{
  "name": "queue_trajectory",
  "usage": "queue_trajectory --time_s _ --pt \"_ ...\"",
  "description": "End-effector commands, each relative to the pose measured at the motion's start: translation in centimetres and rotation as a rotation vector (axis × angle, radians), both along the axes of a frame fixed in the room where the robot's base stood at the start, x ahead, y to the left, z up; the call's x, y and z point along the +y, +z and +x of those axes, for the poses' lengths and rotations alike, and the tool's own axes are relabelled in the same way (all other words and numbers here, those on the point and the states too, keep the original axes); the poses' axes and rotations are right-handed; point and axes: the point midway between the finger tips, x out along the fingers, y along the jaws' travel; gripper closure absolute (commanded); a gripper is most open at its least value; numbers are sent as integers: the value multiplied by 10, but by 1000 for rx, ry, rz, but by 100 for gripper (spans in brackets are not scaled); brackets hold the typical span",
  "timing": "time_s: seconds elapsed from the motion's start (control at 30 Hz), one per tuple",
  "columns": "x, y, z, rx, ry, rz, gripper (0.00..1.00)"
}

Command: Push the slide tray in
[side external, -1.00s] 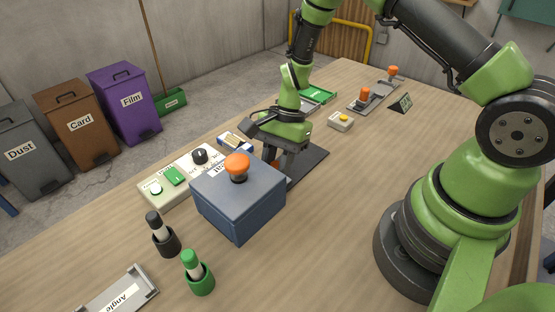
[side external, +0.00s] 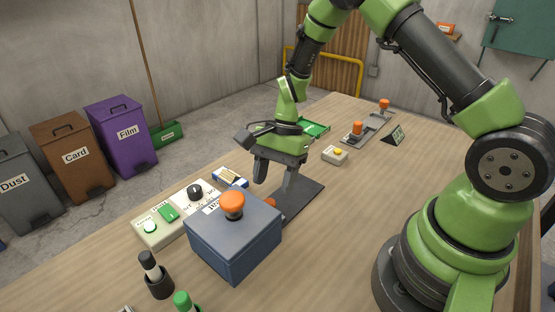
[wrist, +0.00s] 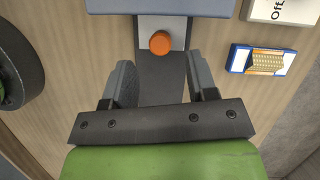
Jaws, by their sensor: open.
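The slide tray (wrist: 176,26) is a light grey plate sticking out of the blue box (wrist: 170,7), with an orange knob (wrist: 160,43) near its outer end. In the side view the blue box (side external: 235,245) hides most of the tray; its knob (side external: 270,203) shows behind the box's right corner. A larger orange knob (side external: 232,203) stands on top of the box. My gripper (side external: 272,183) is open and empty above the tray's outer end, fingers pointing down. In the wrist view my gripper (wrist: 160,60) has its fingers spread on either side of the tray's line, apart from the knob.
A dark flat plate (side external: 308,196) lies under my gripper. A control panel (side external: 160,228) and a small blue-and-white box (side external: 230,178) stand left of the blue box. A pen holder (side external: 158,283) is in front.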

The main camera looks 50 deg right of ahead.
Motion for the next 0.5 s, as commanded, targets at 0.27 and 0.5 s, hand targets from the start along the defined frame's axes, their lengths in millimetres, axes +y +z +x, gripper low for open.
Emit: queue_trajectory --time_s 0.27,0.5 --pt "-17 42 4 -3 -1 0 47" --pt "-20 50 4 0 -1 0 47"
